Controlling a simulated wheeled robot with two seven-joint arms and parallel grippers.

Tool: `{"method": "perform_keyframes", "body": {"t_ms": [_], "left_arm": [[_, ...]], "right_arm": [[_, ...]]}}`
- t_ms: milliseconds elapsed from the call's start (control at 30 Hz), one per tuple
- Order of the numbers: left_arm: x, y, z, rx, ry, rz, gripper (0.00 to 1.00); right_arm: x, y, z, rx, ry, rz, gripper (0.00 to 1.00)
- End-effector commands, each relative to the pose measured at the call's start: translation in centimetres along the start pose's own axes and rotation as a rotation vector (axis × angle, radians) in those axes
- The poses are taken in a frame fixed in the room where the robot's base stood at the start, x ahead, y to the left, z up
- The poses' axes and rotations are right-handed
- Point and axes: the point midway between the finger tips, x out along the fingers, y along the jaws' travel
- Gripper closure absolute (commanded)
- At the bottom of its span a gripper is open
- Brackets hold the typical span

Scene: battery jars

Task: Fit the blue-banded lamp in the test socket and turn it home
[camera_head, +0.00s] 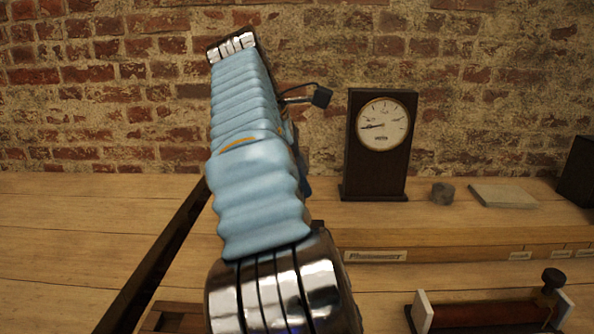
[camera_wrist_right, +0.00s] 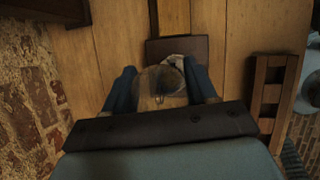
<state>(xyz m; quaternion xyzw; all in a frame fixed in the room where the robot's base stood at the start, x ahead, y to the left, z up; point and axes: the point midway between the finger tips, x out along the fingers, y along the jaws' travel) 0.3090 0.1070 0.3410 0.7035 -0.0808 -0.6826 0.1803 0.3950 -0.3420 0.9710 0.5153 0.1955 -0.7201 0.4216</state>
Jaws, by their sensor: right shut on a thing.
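In the right wrist view a clear glass lamp (camera_wrist_right: 160,86) sits between the two blue fingers of my right gripper (camera_wrist_right: 160,75), which is shut on it. No blue band can be made out on it. Just beyond the lamp is a dark block (camera_wrist_right: 178,47) with a pale round part (camera_wrist_right: 180,59), partly hidden by the lamp. It may be the test socket. I cannot tell whether the lamp touches it. In the head view my blue-sleeved arm hides the lamp and the block. My left gripper is not in view.
A dark wooden dial instrument (camera_head: 380,170) stands at the back of the bench. A small grey cylinder (camera_head: 443,193) and a flat slab (camera_head: 503,196) lie right of it. A red-brown coil with white end plates (camera_head: 480,315) is front right. A slotted wooden rack (camera_wrist_right: 269,92) stands beside the gripper.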

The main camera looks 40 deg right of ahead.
Motion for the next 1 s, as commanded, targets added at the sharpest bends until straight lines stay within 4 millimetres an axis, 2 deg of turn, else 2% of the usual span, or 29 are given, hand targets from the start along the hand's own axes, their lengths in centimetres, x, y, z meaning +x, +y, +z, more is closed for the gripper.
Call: {"method": "perform_keyframes", "body": {"t_ms": [1000], "left_arm": [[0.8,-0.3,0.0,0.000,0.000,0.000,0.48]], "right_arm": [[1.0,-0.2,-0.4,-0.001,-0.001,0.000,0.80]]}}
